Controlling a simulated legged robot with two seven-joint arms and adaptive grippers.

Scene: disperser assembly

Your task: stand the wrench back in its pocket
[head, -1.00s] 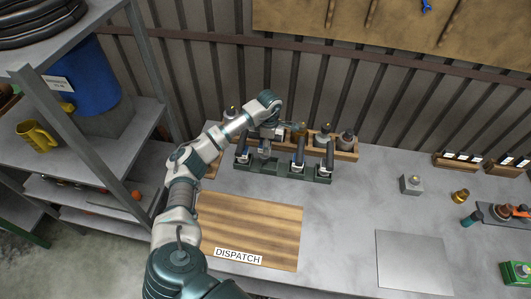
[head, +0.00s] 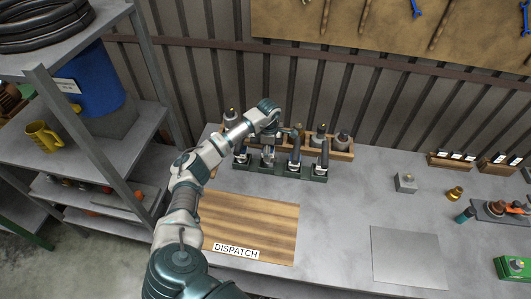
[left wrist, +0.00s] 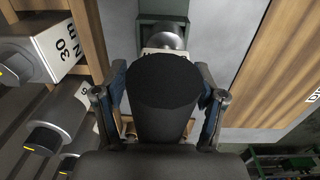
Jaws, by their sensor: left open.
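A dark green rack (head: 310,178) stands at the back of the bench and holds several upright black-and-silver tools. My left gripper (head: 268,138) is over the rack from above. Under it one tool (head: 268,157) stands in line with the other tools; which of them is the wrench I cannot tell by shape. In the left wrist view a thick black handle end (left wrist: 163,85) lies between the two fingers of my left gripper (left wrist: 160,100), which are spread beside it. My right gripper is out of view.
A wooden rack (head: 343,155) with grey bottles stands close behind the green rack. A wooden board (head: 250,225) marked DISPATCH lies in front. A grey plate (head: 408,257) and a small grey block (head: 405,182) are to the right, with clear bench between.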

